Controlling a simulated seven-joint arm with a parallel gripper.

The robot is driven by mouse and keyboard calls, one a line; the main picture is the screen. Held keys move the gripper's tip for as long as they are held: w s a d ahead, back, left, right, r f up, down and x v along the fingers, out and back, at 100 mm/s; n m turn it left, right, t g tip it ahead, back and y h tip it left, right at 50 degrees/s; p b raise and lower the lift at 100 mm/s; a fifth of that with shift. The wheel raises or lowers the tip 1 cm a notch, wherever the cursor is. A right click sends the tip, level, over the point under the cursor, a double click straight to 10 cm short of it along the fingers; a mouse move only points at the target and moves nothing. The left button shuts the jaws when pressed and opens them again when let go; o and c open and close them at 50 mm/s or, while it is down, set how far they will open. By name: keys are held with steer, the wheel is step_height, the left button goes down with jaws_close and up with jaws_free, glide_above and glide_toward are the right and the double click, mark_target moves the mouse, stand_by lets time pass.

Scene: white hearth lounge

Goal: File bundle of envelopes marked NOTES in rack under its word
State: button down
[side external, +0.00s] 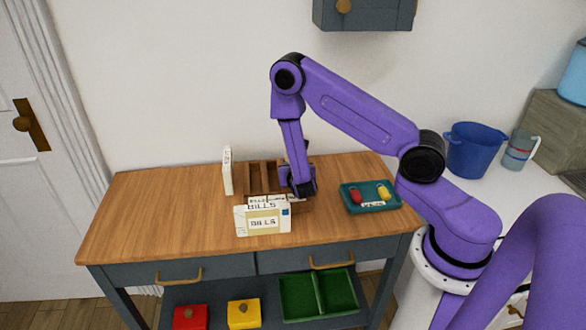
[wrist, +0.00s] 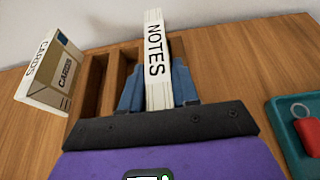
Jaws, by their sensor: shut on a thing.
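My gripper (wrist: 157,90) is shut on the bundle of envelopes marked NOTES (wrist: 155,50), with its white edge and black word facing the wrist camera. In the side view my gripper (side external: 302,187) is at the right part of the wooden rack (side external: 254,178), and the NOTES bundle is mostly hidden there. In the wrist view the rack (wrist: 93,78) shows open slots left of the bundle. I cannot tell whether the bundle's lower end is inside a slot.
A BILLS bundle (side external: 263,221) stands in front of the rack. A CARDS bundle (wrist: 52,70) stands left of it, also in the side view (side external: 228,171). A teal tray (side external: 370,206) with red and yellow items lies to the right. The tabletop's left side (side external: 150,215) is clear.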

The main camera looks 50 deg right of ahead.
steer(key=shift+f, duration=0.2)
steer(key=c, duration=0.8)
jaws_free()
steer(key=shift+c, duration=0.2)
